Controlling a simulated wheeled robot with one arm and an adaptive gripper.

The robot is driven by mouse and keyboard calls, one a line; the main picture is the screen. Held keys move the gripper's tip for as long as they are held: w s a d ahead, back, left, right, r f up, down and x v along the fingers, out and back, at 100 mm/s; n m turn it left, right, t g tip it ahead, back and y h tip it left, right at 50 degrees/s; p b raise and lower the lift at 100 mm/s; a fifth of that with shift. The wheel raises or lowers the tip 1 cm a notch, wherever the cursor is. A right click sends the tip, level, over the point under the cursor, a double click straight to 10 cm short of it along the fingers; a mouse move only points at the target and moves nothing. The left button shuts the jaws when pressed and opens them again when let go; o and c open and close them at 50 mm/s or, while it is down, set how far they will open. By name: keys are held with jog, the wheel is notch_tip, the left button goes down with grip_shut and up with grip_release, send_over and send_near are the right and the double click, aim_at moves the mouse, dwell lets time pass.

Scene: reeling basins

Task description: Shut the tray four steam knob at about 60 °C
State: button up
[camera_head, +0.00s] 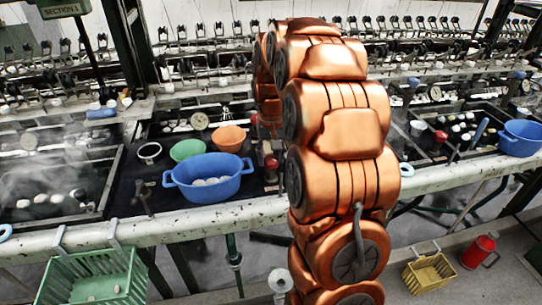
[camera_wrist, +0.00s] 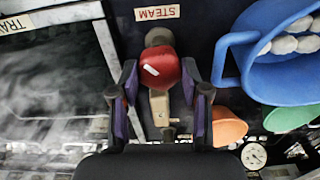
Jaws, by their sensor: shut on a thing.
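The red steam knob (camera_wrist: 160,68) sits between the two fingers of my gripper (camera_wrist: 160,88) in the wrist view, below a label reading STEAM (camera_wrist: 157,13). My gripper is shut on it from both sides. In the head view a red knob (camera_head: 271,162) shows just left of my copper arm, right of the blue basin; my gripper is mostly hidden there. A tray label (camera_wrist: 20,24) at the wrist view's left edge is cut off, so its number is unreadable. A small dial gauge (camera_wrist: 254,155) is visible, but its reading is too small to tell.
A blue basin (camera_wrist: 255,75) with white cocoons stands close beside my gripper; an orange bowl (camera_wrist: 228,128) and a green bowl (camera_wrist: 290,118) are nearby. Steam rises over water at left in the wrist view. Another red knob (camera_head: 440,137) stands right of my arm.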

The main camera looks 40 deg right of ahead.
aim_at(271, 159)
jog(key=shift+f, duration=0.1)
jog(key=shift+c, duration=0.2)
jog(key=m+b, duration=0.2)
jog(key=m, duration=0.1)
jog(key=shift+f, duration=0.1)
jog(key=m+b, duration=0.1)
jog(key=m, duration=0.4)
jog(key=shift+b, duration=0.35)
jog(key=shift+r+m, duration=0.2)
jog(key=shift+m, duration=0.1)
jog(key=o, duration=1.1)
jog(key=shift+o, duration=0.2)
notch_tip(271, 159, up, 12)
